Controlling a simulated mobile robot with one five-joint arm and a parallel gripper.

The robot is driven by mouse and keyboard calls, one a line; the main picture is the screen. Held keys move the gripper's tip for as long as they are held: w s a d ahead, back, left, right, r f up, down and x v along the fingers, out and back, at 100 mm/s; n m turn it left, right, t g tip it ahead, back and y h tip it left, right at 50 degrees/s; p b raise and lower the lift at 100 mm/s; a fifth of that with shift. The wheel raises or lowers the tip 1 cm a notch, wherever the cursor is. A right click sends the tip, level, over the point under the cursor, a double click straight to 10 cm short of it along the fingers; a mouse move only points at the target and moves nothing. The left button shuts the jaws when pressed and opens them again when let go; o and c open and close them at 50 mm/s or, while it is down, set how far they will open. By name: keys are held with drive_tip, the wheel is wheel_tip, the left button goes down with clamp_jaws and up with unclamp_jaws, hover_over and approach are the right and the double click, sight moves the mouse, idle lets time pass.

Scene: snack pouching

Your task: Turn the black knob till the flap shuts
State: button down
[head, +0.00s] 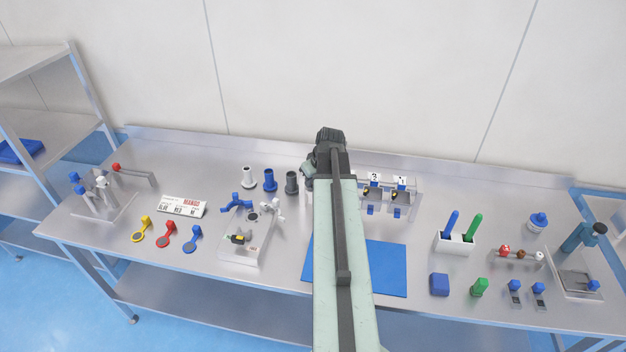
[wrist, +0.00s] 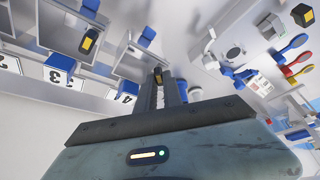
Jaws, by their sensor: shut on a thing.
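My gripper (wrist: 160,84) is shut on a small black knob with a yellow mark (wrist: 157,73) at the front of the bin labelled 4 in the wrist view. The fingers hide most of this knob. A second black knob with a yellow mark (wrist: 89,41) stands free on the neighbouring bin labelled 3. A blue piece (wrist: 147,36) shows beyond the held knob; whether it is the flap, and whether it is open, I cannot tell. In the head view my arm hides the gripper and part of the row of bins (head: 408,198).
A blue mat (head: 386,270) lies before the bins. A grey fixture (head: 239,254) and three coloured scoops, one of them red (head: 167,236), lie to the left. A white holder with blue and green sticks (head: 455,243) stands to the right.

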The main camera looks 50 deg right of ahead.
drive_tip(key=m+h, duration=0.1)
drive_tip(key=m, duration=0.1)
drive_tip(key=m+g, duration=0.1)
drive_tip(key=m, duration=0.2)
drive_tip(key=shift+w+a+m+h, duration=0.1)
drive_tip(key=shift+a+m+h, duration=0.05)
drive_tip(key=shift+m+h, duration=0.2)
drive_tip(key=m, duration=0.2)
drive_tip(key=m+g+h, duration=0.1)
drive_tip(key=m, duration=0.2)
drive_tip(key=shift+w+g+h, duration=0.1)
drive_tip(key=shift+g+h, duration=0.15)
drive_tip(key=shift+g, duration=0.05)
drive_tip(key=shift+a+m, duration=0.1)
drive_tip(key=shift+m, duration=0.25)
drive_tip(key=c, duration=1.5)
unclamp_jaws()
drive_tip(key=shift+r, duration=0.1)
